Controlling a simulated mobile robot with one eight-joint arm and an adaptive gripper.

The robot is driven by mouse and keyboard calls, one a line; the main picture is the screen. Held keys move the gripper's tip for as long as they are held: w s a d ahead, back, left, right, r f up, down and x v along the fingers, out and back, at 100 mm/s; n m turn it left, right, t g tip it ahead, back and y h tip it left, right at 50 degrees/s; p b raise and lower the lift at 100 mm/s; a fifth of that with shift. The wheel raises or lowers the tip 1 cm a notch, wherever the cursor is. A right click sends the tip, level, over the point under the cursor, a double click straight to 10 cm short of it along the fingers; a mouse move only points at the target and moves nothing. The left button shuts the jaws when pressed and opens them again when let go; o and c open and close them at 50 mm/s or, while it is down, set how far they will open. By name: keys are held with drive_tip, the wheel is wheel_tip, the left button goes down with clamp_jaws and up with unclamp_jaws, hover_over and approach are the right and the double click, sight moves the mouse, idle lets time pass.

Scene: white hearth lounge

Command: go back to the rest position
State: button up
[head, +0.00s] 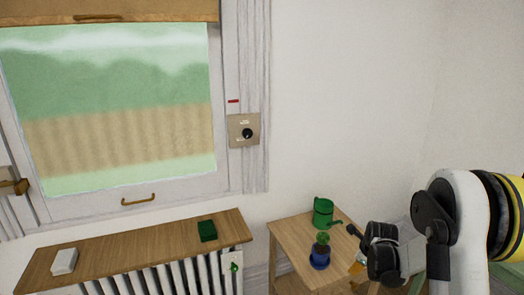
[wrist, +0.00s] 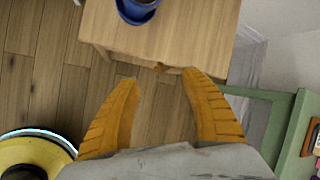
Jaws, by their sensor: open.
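My gripper (wrist: 160,85) is open and empty in the wrist view, its two orange fingers spread apart over the floor in front of the small wooden table (wrist: 160,35). In the head view my gripper (head: 357,269) is at the lower right, beside the right side of the table (head: 287,232), partly hidden by my own arm. A blue pot (wrist: 138,10) stands on the table near the top of the wrist view, apart from the fingers. In the head view the blue pot (head: 320,259) holds a green plant.
A green watering can (head: 323,213) stands at the table's back. A wooden shelf (head: 130,250) over a radiator bears a white block (head: 64,262) and a dark green block (head: 207,230). A green frame (wrist: 288,125) stands right of the fingers.

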drive_tip(key=s+a+r+n, duration=0.5)
drive_tip(key=s+r+n, duration=0.1)
drive_tip(key=r, duration=0.3)
drive_tip(key=s+a+r+n, duration=0.5)
drive_tip(key=s+r+n, duration=0.1)
drive_tip(key=r, duration=0.4)
drive_tip(key=s+a+r+n, duration=0.1)
drive_tip(key=s+a+n, duration=0.2)
drive_tip(key=s+n, duration=0.4)
drive_tip(key=s+a+r+n+t+y, duration=0.1)
drive_tip(key=s+a+n, duration=0.3)
drive_tip(key=s, duration=0.9)
drive_tip(key=r+n, duration=0.1)
drive_tip(key=n, duration=0.2)
drive_tip(key=shift+s+n, duration=0.15)
drive_tip(key=shift+n, duration=0.15)
drive_tip(key=shift+r+t, duration=0.1)
drive_tip(key=shift+t, duration=0.2)
